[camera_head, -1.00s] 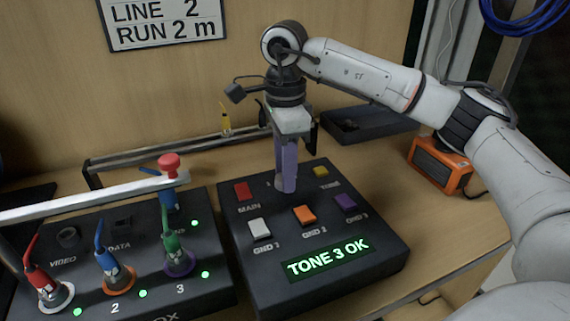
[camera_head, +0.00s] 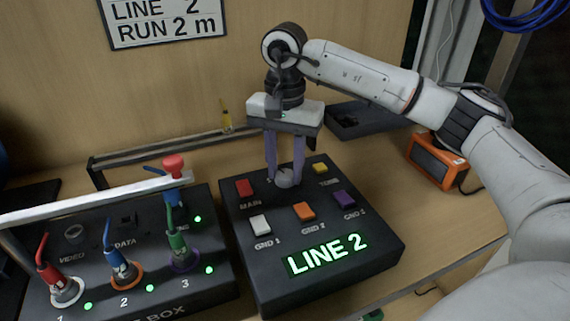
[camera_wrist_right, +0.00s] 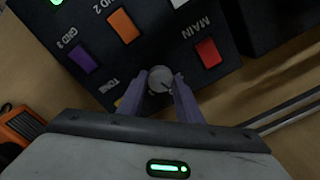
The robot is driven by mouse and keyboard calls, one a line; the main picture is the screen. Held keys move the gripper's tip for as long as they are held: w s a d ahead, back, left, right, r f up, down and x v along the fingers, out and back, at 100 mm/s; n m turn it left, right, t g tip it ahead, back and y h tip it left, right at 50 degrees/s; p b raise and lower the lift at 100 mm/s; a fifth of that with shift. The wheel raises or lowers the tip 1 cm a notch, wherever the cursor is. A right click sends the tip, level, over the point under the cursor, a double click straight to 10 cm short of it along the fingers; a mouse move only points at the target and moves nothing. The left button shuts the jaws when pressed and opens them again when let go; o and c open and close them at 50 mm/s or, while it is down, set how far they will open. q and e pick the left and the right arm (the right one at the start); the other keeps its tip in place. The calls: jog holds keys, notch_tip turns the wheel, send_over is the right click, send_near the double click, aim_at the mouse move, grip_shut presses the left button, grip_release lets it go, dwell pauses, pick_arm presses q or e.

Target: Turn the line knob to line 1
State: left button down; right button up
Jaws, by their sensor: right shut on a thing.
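The line knob (camera_head: 284,179) is a small grey round dial at the back middle of a black control box (camera_head: 320,270). My right gripper (camera_head: 284,178) points down from above with its purple fingers shut on the knob. In the right wrist view, the knob (camera_wrist_right: 160,80) sits between the two fingertips, and a pale mark shows on its face. The box's display (camera_head: 328,255) reads "LINE 2" in green. My left gripper is not in view.
Coloured buttons surround the knob, including red MAIN (camera_head: 245,188), yellow TONE (camera_head: 320,169) and orange GND 2 (camera_head: 304,212). A jack box (camera_head: 190,295) with red, blue and green plugs stands left. An orange device (camera_head: 437,160) sits right. A wall sign (camera_head: 165,22) reads "LINE 2 RUN 2 m".

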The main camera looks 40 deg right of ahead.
aim_at(285, 174)
jog(key=n, duration=0.4)
jog(key=shift+n, duration=2.1)
jog(key=o, duration=1)
jog(key=shift+o, duration=0.2)
notch_tip(285, 174, up, 10)
jog(key=p, duration=0.1)
jog(key=shift+r, duration=0.2)
jog(key=shift+s+f, duration=0.1)
